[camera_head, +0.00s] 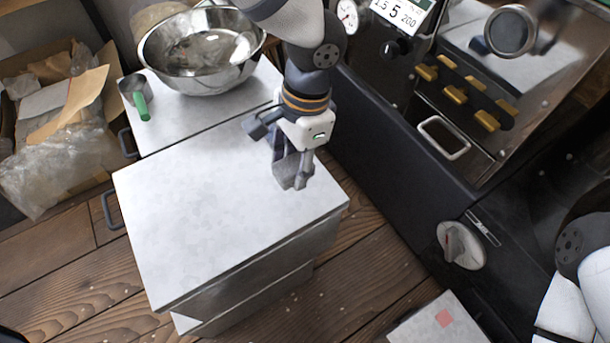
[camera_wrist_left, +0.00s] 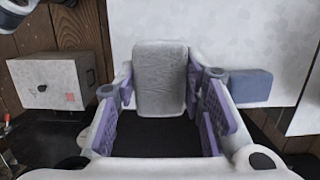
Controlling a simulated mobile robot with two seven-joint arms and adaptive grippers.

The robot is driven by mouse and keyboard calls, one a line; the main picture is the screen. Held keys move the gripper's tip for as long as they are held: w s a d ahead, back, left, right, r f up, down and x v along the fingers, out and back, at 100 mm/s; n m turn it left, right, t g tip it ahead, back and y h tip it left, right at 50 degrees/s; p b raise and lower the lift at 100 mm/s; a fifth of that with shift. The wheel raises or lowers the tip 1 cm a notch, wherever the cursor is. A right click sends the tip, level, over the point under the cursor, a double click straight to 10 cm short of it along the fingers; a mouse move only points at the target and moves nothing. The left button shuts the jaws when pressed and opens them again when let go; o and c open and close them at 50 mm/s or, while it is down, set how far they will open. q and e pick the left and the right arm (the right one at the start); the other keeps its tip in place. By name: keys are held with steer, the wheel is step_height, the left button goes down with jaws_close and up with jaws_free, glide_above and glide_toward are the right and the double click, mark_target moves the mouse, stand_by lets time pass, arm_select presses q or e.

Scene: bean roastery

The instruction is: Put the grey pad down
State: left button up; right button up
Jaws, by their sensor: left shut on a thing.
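My left gripper (camera_head: 293,178) is shut on the grey pad (camera_wrist_left: 160,78), above the right part of the white-topped cabinet (camera_head: 200,215). In the left wrist view the pad sits between the purple-lined fingers of the gripper (camera_wrist_left: 160,100), its far end over the white top (camera_wrist_left: 210,30). In the head view the pad (camera_head: 285,166) is partly hidden by the fingers. I cannot tell whether it touches the top. My right gripper is not in view; only part of my right arm shows at the right edge.
A blue-grey block (camera_wrist_left: 250,85) shows right of the gripper in the wrist view. A metal bowl (camera_head: 202,50) and a green-handled scoop (camera_head: 137,97) stand behind. A dark roaster (camera_head: 400,130) stands at right. The left and front of the top are clear.

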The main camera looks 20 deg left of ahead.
arm_select(q)
steer(key=w+f, duration=0.1)
steer(key=w+d+f, duration=0.1)
steer(key=f, duration=0.1)
steer(key=shift+w+f+b, duration=0.2)
steer(key=shift+w+b, duration=0.05)
steer(key=shift+b, duration=0.1)
steer(key=shift+w+f, duration=0.1)
steer(key=shift+f, duration=1.3)
steer(key=shift+f+b, duration=0.3)
steer(key=o, duration=1)
steer(key=shift+f, duration=0.1)
steer(key=shift+d, duration=0.1)
steer(key=r, duration=0.4)
steer(key=w+r+p, duration=0.1)
steer(key=r, duration=0.3)
steer(key=d+r+p, duration=0.1)
steer(key=r, duration=0.3)
steer(key=shift+w+d+r, duration=0.1)
steer(key=shift+w+r, duration=0.1)
steer(key=shift+r, duration=0.1)
